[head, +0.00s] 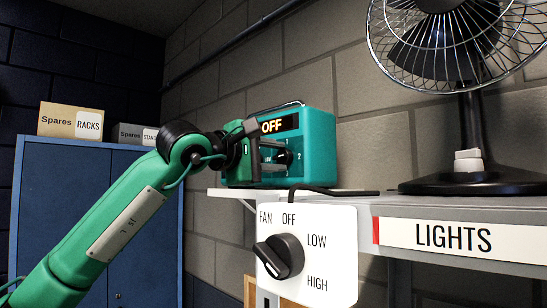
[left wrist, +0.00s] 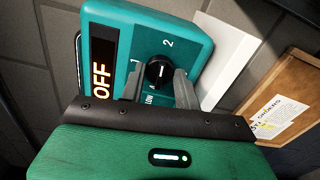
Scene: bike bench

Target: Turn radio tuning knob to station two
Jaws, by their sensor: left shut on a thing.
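The teal radio (head: 318,150) stands on a shelf against the wall, with a lit display (head: 280,125) reading OFF. Its round black tuning knob (head: 284,157) is on the front; a 2 is printed to its right. In the left wrist view the knob (left wrist: 159,72) sits between the two grey fingers, with its white pointer line near upright in that picture and the 2 above it. My left gripper (head: 268,157) is at the radio's front, its fingers shut on the knob. It also shows in the left wrist view (left wrist: 158,88). My right gripper is not in view.
A shelf with a LIGHTS label (head: 455,237) and a desk fan (head: 470,180) stand to the right. A white FAN switch plate (head: 335,240) with a black knob (head: 280,256) hangs below the radio. A blue cabinet (head: 75,220) with two boxes is at left.

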